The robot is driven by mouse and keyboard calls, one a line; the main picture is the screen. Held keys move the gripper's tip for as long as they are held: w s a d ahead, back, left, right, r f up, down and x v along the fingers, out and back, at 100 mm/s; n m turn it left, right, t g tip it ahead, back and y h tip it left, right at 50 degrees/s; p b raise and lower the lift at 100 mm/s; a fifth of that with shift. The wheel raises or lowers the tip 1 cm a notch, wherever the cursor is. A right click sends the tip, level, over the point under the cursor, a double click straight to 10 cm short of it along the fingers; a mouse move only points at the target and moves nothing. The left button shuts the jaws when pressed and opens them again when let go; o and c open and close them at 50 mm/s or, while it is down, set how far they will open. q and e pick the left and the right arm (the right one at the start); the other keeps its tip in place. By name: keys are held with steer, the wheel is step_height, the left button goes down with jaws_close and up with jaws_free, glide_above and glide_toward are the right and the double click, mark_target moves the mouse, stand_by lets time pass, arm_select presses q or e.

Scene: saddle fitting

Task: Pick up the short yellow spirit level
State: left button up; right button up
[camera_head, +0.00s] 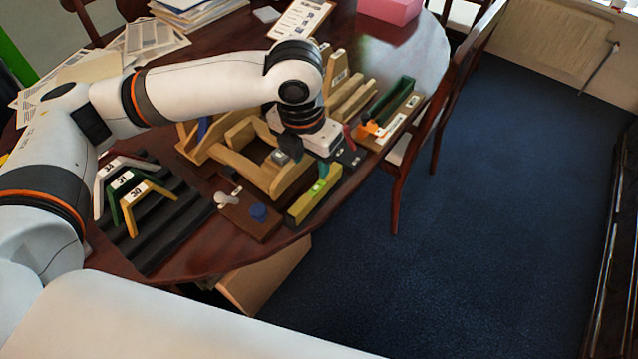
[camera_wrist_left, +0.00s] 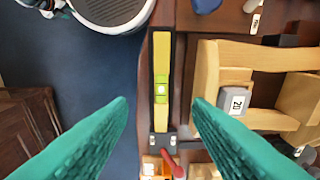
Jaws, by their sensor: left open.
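The short yellow spirit level (camera_head: 309,201) lies near the table's front edge, at the right of the wooden frame. In the left wrist view, the level (camera_wrist_left: 161,60) is a narrow yellow bar with a bright green vial, with dark strips along its sides. My left gripper (camera_head: 312,170) is above the level in the head view, partly hidden by its own wrist. In the left wrist view, its teal fingers (camera_wrist_left: 161,108) are open and apart, one on each side of the level's line, with nothing between them. My right gripper is not in view.
The wooden frame (camera_head: 262,172) stands close beside the level; its block marked 20 (camera_wrist_left: 235,100) is near one finger. A brown board with a blue knob (camera_head: 258,212) lies left of the level. A black rack (camera_head: 160,232) holds numbered angles. A chair (camera_head: 440,110) stands at right.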

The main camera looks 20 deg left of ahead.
arm_select(q)
glide_above(316, 187)
steer(key=s, duration=0.2)
steer(key=f, duration=0.5)
steer(key=shift+w+a+f, duration=0.1)
steer(key=shift+w+f, duration=0.05)
steer(key=shift+w, duration=0.1)
steer(key=shift+w+f+b, duration=0.15)
steer(key=shift+w+f, duration=0.1)
steer(key=shift+f, duration=0.8)
steer(key=shift+w+f+b, duration=0.2)
steer(key=shift+f, duration=0.8)
steer(key=shift+w+f+b, duration=0.15)
steer(key=shift+w+f, duration=0.1)
steer(key=shift+f, duration=0.8)
jaws_close()
steer(key=shift+r, duration=0.1)
